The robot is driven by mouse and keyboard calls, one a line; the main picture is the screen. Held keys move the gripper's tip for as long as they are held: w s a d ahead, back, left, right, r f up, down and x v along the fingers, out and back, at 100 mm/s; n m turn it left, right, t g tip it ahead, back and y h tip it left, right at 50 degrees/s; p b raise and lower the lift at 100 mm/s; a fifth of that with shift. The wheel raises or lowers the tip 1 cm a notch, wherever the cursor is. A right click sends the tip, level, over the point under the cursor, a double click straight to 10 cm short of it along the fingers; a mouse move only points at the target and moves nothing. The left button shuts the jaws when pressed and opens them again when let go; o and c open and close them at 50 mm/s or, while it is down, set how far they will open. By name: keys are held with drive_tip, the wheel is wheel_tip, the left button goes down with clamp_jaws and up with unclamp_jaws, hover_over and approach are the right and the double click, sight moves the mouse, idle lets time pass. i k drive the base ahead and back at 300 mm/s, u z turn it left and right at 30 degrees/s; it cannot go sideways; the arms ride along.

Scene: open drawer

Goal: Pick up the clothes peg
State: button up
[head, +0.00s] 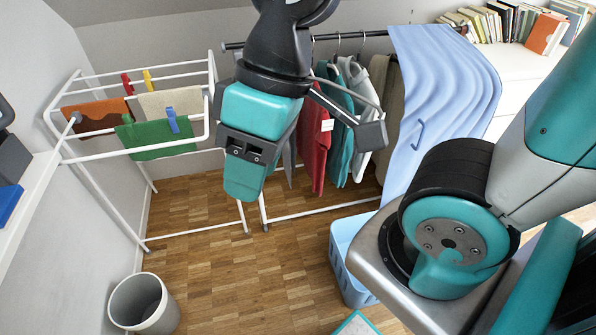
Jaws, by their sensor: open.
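Several clothes pegs show on the white drying rack: a blue peg (172,120) on the green cloth, a red peg (127,84) and a yellow peg (148,80) on the rails behind. A small green peg (127,118) seems to sit at the green cloth's left corner. I cannot tell which peg is meant. My gripper (306,158) hangs in the upper middle, right of the rack and apart from these pegs. It is open, with nothing seen between its jaws. It hides part of the hanging clothes.
The white drying rack (188,146) holds brown, beige and green cloths. Clothes and a light blue sheet (440,85) hang from a dark rail. A blue basket (345,270) and a grey bin (142,302) stand on the wooden floor. Open floor lies between them.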

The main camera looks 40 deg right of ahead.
sight(171, 114)
drive_tip(key=k, duration=0.55)
drive_tip(key=u, duration=0.5)
drive_tip(key=i, duration=1.2)
drive_tip(key=z, duration=0.25)
